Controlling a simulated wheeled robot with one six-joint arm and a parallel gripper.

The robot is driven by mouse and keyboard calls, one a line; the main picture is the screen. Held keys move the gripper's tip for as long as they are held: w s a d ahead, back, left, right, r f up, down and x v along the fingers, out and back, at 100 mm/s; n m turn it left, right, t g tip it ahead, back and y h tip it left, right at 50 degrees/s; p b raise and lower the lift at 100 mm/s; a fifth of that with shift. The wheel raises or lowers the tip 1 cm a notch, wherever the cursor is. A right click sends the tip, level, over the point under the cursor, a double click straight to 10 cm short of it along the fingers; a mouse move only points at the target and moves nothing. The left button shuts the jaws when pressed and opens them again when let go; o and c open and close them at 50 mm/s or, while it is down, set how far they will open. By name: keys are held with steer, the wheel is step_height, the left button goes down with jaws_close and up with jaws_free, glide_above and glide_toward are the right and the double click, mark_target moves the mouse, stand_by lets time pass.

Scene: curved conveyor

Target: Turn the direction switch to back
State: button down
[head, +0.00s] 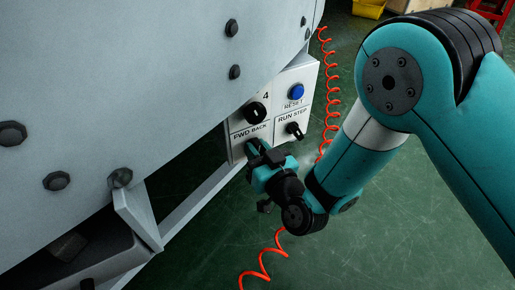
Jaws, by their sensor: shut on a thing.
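The direction switch is the one below the "FWD BACK" label (248,131) at the lower left of the control panel (276,103). My gripper (254,148) reaches up to the panel just below that label, its jaws shut on the switch. The jaws cover the switch, so which way it points cannot be seen.
A black knob (255,112) with a "4" sits just above the label. A blue reset button (296,91) and the run/step switch (294,130) are close on the right. A coiled red hose (329,100) runs over the green floor. The grey conveyor (130,80) fills the left.

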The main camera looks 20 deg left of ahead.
steer(key=m, duration=0.4)
steer(key=shift+s+m, duration=0.1)
steer(key=shift+m, duration=0.2)
stand_by(0.5)
steer(key=c, duration=1)
jaws_free()
steer(key=shift+c, duration=0.2)
steer(key=shift+b, duration=0.35)
steer(key=p+v, duration=0.3)
steer(key=v, duration=0.9)
